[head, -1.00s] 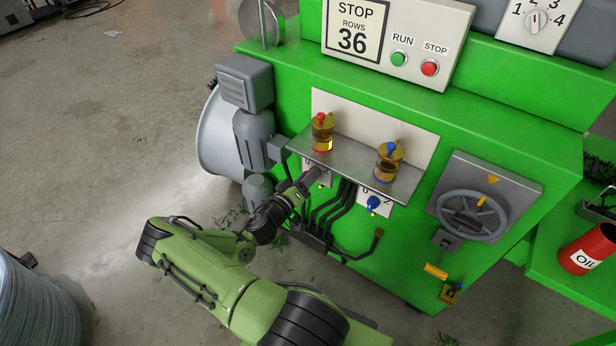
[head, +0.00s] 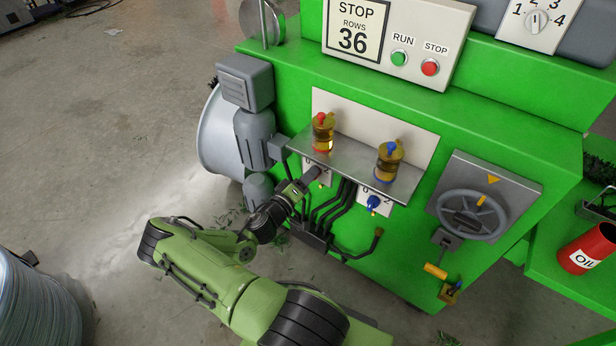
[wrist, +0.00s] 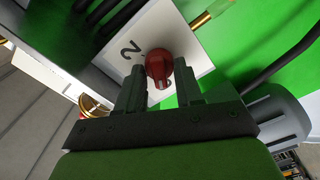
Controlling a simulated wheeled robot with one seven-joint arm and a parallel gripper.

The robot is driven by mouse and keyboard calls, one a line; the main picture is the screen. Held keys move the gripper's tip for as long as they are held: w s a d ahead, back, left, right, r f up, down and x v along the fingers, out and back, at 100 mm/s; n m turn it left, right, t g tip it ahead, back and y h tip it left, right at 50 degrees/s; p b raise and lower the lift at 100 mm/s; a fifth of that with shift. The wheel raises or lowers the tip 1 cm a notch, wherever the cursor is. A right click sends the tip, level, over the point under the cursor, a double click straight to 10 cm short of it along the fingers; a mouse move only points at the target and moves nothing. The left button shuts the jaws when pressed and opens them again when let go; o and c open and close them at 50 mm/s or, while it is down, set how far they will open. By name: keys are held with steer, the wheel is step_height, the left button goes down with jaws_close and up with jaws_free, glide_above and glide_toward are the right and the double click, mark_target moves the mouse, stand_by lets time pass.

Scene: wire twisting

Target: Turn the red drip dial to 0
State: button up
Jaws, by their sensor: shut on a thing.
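The red drip dial (wrist: 158,66) sits on a white plate (wrist: 128,50) in the wrist view, with a "2" readable to its left and another mark partly hidden behind it. My gripper (wrist: 160,84) is shut on the dial, one finger on each side. In the head view my gripper (head: 312,174) reaches up to the plate under the left end of the grey shelf, and hides the red dial there. Where the dial points is hard to tell.
The shelf (head: 345,165) above holds a red-capped oiler (head: 322,134) and a blue-capped oiler (head: 389,163). A blue dial (head: 374,202) is to the right. Black hoses (head: 326,208) hang beside my gripper. A grey motor (head: 254,138) stands at the left.

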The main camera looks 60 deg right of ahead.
steer(key=o, duration=1)
steer(key=a, duration=0.5)
steer(key=w+a+p, duration=0.1)
steer(key=a, duration=0.4)
steer(key=w+a, duration=0.1)
steer(key=a, duration=0.4)
steer(key=shift+w+a, duration=0.25)
steer(key=shift+a, duration=0.05)
